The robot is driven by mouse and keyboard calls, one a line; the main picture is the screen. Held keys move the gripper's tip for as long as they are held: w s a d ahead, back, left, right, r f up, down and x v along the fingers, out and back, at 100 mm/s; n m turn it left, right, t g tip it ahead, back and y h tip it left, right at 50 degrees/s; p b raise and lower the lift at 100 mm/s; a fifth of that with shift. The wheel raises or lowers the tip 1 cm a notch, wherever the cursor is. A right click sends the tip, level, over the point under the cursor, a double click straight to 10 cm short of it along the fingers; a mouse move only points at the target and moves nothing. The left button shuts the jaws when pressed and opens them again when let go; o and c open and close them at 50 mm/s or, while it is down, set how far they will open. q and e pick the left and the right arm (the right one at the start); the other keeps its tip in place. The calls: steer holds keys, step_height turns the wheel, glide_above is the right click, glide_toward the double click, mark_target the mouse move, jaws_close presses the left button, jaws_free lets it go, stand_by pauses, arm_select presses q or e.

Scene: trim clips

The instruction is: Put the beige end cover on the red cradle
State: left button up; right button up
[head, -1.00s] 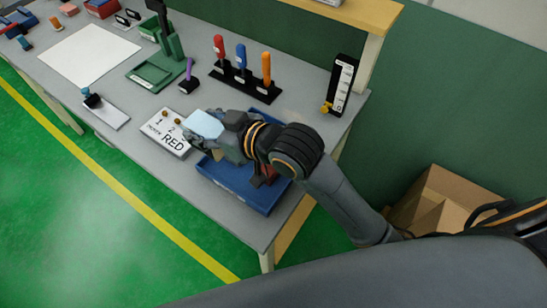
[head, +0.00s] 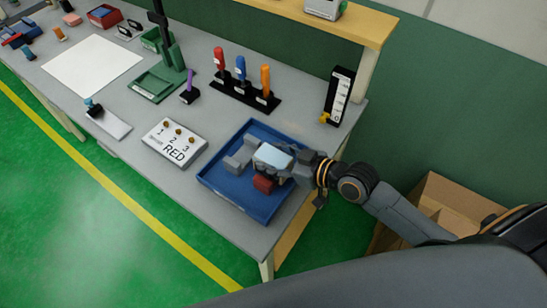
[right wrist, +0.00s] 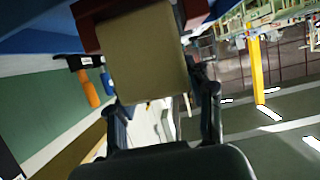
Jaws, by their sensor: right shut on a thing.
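The red cradle (head: 264,184) is in the blue tray, partly hidden under my right gripper (head: 274,172). In the right wrist view, the beige end cover (right wrist: 145,55) sits between the fingers of my right gripper (right wrist: 162,95), which is shut on it. Red parts of the cradle (right wrist: 88,25) show just beyond the cover's far end. I cannot tell whether cover and cradle touch. My left gripper is not in view.
The blue tray (head: 215,183) also holds grey blocks (head: 237,161) left of my gripper. A white board marked RED (head: 174,143) lies left of the tray. Behind stand a tool rack (head: 240,92) with coloured handles and a black gauge (head: 340,95).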

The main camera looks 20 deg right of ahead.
steer(key=shift+f, duration=0.65)
steer(key=o, duration=1.4)
steer(key=shift+f, duration=0.15)
steer(key=shift+c, duration=0.2)
steer(key=shift+r, duration=0.25)
steer(key=v, duration=0.3)
steer(key=b+v, duration=0.1)
steer(key=v, duration=0.6)
steer(key=shift+s+f+b, duration=0.1)
steer(key=shift+f+b, duration=0.15)
steer(key=shift+b, duration=0.1)
steer(key=shift+v, duration=0.95)
